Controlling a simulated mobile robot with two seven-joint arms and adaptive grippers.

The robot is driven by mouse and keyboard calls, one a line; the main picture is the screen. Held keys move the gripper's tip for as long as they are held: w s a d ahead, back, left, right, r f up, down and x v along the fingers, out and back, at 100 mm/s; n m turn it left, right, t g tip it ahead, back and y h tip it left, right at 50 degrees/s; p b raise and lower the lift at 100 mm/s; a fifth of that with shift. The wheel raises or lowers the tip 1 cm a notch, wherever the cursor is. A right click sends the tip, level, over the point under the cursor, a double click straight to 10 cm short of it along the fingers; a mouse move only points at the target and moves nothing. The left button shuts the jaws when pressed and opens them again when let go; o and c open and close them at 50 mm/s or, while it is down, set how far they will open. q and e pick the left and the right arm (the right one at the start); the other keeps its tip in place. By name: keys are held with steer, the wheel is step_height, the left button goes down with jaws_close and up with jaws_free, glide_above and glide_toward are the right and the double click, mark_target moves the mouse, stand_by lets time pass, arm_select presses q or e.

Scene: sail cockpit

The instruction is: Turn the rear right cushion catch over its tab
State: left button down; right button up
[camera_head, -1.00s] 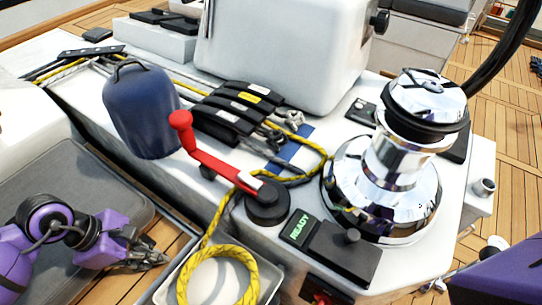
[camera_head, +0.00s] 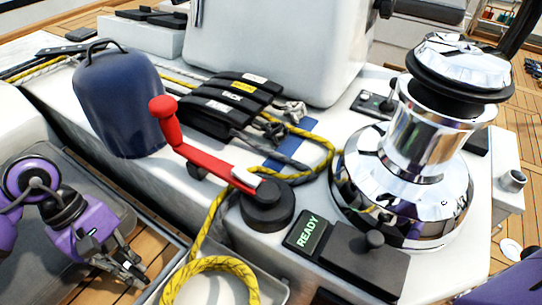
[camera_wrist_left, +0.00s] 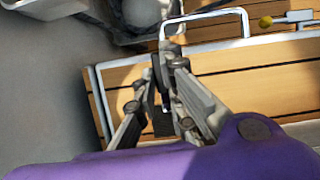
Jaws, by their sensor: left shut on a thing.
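My left gripper (camera_head: 128,268) is low at the left in the head view, beside the right edge of the grey seat cushion (camera_head: 62,262) and over slatted wood. In the left wrist view, its fingers (camera_wrist_left: 167,68) are closed together around a small dark piece (camera_wrist_left: 161,122). The fingers hide most of this piece, so I cannot tell its full shape or how it is turned. No cushion catch or tab can be clearly made out apart from it. My right gripper is not in view; only a purple part of my body shows at the lower right.
A red-handled crank (camera_head: 215,165), a blue bag (camera_head: 122,108), black rope clutches (camera_head: 228,103) and a chrome winch (camera_head: 412,160) stand on the white console. A tray with coiled yellow rope (camera_head: 208,275) is right of the gripper. A metal rail (camera_wrist_left: 205,14) crosses the wrist view's top.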

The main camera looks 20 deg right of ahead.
mark_target(127, 263)
arm_select(q)
steer(key=shift+m, duration=0.3)
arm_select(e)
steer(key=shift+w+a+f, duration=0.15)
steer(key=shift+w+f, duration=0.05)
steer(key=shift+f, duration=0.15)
arm_select(q)
steer(key=c, duration=1.8)
jaws_free()
steer(key=shift+c, duration=0.2)
steer(key=shift+r, duration=0.15)
steer(key=v, duration=1.1)
steer(key=shift+w+r, duration=0.25)
steer(key=shift+r, duration=0.1)
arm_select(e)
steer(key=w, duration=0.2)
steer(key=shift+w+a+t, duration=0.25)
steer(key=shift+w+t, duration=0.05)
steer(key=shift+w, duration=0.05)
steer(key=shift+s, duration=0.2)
